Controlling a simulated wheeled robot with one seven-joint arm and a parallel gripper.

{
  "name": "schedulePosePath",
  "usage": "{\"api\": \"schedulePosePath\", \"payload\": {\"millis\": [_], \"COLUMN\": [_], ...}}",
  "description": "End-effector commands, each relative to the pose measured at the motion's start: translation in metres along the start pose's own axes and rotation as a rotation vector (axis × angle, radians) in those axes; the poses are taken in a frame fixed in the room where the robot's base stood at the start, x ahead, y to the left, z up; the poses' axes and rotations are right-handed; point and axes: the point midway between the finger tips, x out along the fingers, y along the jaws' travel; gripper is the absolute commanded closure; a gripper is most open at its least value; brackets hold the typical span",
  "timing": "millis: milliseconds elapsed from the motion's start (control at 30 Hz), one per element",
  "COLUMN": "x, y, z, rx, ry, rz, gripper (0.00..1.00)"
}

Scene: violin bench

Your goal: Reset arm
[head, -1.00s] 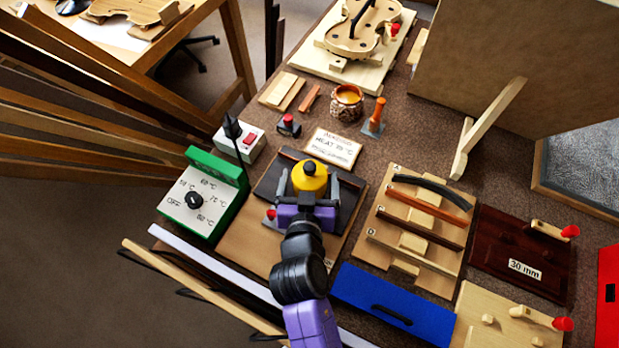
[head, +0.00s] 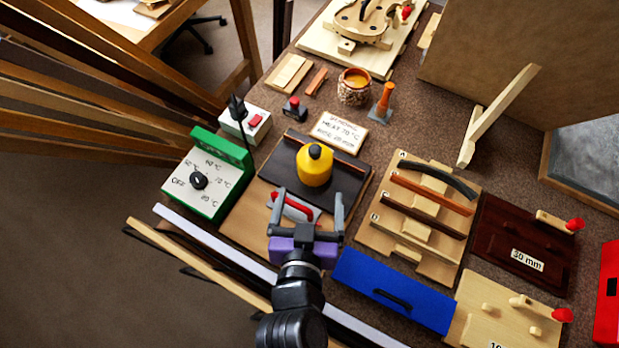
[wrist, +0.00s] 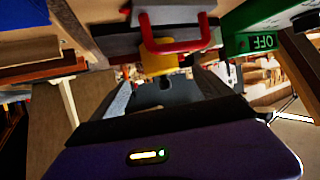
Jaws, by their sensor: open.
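My gripper (head: 307,208) is open and empty in the head view, with its fingers spread on the near side of the dark plate (head: 281,173). A yellow, round-bodied object with a black top (head: 314,166) stands upright on that plate, apart from the fingers.
A green control box with a dial (head: 207,180) stands at left. A rack of wooden strips (head: 415,250), a blue box (head: 393,295) and a dark red board (head: 500,240) lie at right. An amber-filled pot (head: 354,88) and a violin body (head: 365,22) are farther back.

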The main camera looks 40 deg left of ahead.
Motion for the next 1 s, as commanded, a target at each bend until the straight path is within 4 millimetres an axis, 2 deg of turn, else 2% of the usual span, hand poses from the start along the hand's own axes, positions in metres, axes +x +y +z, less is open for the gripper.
{"api": "schedulePosePath", "payload": {"millis": [700,767,900,967,1000], "x": [-0.003,-0.003,-0.012,-0.023,-0.031], "y": [-0.001,-0.006,-0.027,-0.027,-0.021], "z": [-0.002,-0.007,-0.034,-0.037,-0.038], "rx": [-0.016,-0.039,-0.080,-0.094,-0.100], "ry": [0.006,0.027,0.124,0.162,0.184], "rz": [-0.004,-0.024,-0.117,-0.152,-0.163], "gripper": [0.11,0.11,0.11,0.11,0.11]}}
